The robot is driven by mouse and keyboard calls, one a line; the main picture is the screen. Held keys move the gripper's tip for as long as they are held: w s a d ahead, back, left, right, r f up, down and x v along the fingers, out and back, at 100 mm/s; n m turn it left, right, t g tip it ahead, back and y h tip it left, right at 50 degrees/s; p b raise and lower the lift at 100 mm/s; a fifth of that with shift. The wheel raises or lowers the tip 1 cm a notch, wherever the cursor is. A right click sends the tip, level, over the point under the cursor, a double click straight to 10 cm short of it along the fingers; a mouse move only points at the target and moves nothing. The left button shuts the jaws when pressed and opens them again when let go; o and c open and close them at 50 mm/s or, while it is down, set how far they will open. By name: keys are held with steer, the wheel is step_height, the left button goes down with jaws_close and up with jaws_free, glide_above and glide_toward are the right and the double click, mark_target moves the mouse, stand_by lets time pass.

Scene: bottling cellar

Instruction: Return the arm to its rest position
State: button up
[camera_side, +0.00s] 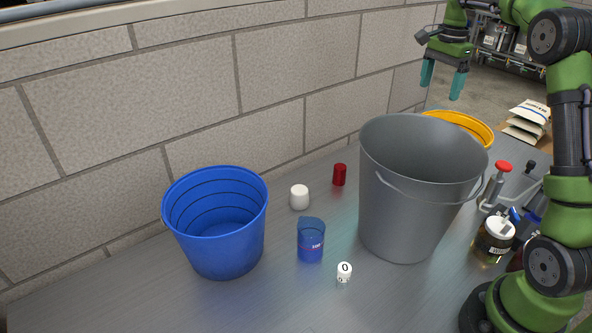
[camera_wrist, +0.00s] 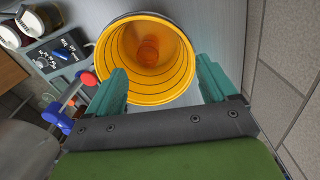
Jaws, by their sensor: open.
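My gripper (camera_side: 444,79) is raised high above the far end of the bench, at the upper right of the side view. Its two teal fingers are spread apart with nothing between them. In the wrist view my gripper (camera_wrist: 163,84) points down toward a yellow bucket (camera_wrist: 104,62), well above it. The bucket holds an orange-red round thing (camera_wrist: 148,50) at its bottom. In the side view the yellow bucket (camera_side: 478,126) is mostly hidden behind a grey bucket (camera_side: 405,215).
A blue bucket (camera_side: 222,240), a white jar (camera_side: 299,197), a red cylinder (camera_side: 339,175), a blue beaker (camera_side: 311,243) and a white numbered piece (camera_side: 344,271) stand on the metal bench. A labelled jar (camera_side: 494,238) and a red-topped tool (camera_side: 503,167) stand near my arm. A block wall (camera_side: 180,90) runs behind.

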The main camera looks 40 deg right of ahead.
steer(key=w+a+n, duration=0.3)
steer(key=a, duration=1)
steer(key=w+a+n, duration=0.3)
steer(key=w+a, duration=0.1)
steer(key=a, duration=0.9)
steer(key=w+a+n, duration=0.3)
steer(key=w+a, duration=0.1)
steer(key=a, duration=0.8)
steer(key=shift+a+r, duration=0.15)
steer(key=shift+a, duration=0.25)
